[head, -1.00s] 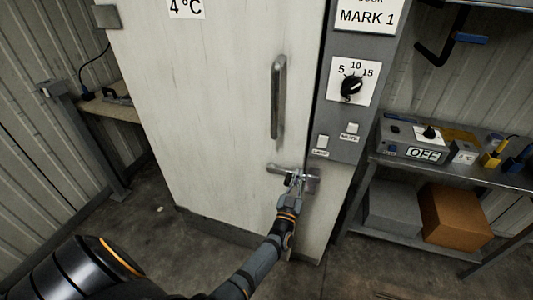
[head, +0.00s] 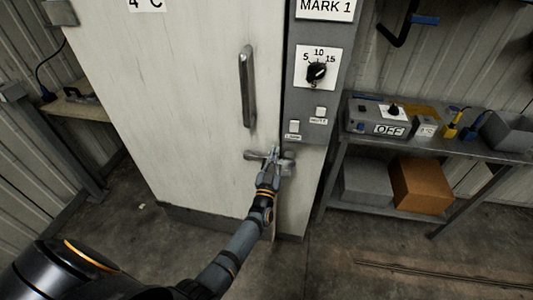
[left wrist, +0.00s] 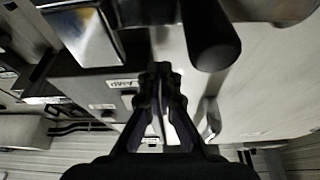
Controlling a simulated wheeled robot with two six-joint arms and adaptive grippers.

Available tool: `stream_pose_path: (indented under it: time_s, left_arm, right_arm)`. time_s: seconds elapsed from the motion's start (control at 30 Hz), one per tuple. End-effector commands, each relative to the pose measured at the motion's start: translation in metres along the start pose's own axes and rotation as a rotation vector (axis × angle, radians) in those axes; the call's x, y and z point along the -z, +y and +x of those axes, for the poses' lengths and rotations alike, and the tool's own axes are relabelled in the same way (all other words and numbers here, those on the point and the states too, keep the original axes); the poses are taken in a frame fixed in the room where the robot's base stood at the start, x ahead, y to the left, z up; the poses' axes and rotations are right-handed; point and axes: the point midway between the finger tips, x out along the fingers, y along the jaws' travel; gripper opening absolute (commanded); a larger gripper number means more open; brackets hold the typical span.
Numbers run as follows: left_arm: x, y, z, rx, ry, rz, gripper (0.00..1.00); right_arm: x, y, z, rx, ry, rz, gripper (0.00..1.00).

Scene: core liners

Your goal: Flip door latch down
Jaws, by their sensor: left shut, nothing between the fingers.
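The door latch (head: 256,155) is a grey metal bar lying about level across the edge of the pale door (head: 175,100), low on its right side. My left gripper (head: 273,152) is shut and empty, with its tips in front of the latch and overlapping it in the head view. Whether they touch it cannot be told. In the left wrist view my shut fingers (left wrist: 160,72) point between a dark rounded bar (left wrist: 208,38), which looks like the latch lever, and a shiny metal block (left wrist: 82,38). My right gripper is not in view.
A vertical door handle (head: 247,88) stands above the latch. A grey control panel (head: 300,85) with a dial and switches is to its right. Further right, a metal shelf (head: 440,152) holds devices and boxes. The floor below is mostly clear.

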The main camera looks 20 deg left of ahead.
Motion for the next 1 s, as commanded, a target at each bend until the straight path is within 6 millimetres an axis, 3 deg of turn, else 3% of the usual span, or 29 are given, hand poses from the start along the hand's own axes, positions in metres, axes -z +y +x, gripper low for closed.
stream_pose_path:
  time_s: [0.03,0.1,0.4,0.6,1.0]
  left_arm:
    - [-0.009,0.001,-0.022,0.0,-0.012,-0.001,0.0]
    - [-0.009,0.001,-0.039,0.0,-0.012,-0.001,0.0]
    - [-0.006,0.002,-0.091,0.001,-0.006,-0.001,0.0]
    - [-0.004,0.002,-0.101,0.001,-0.005,-0.001,0.0]
    - [-0.004,0.002,-0.1,0.001,-0.004,-0.001,0.0]
  right_arm:
    - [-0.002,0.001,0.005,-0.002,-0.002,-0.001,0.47]
    - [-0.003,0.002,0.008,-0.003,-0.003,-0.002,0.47]
    - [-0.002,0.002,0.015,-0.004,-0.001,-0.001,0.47]
    - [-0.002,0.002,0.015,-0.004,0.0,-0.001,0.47]
    - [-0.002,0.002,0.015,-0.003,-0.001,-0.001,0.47]
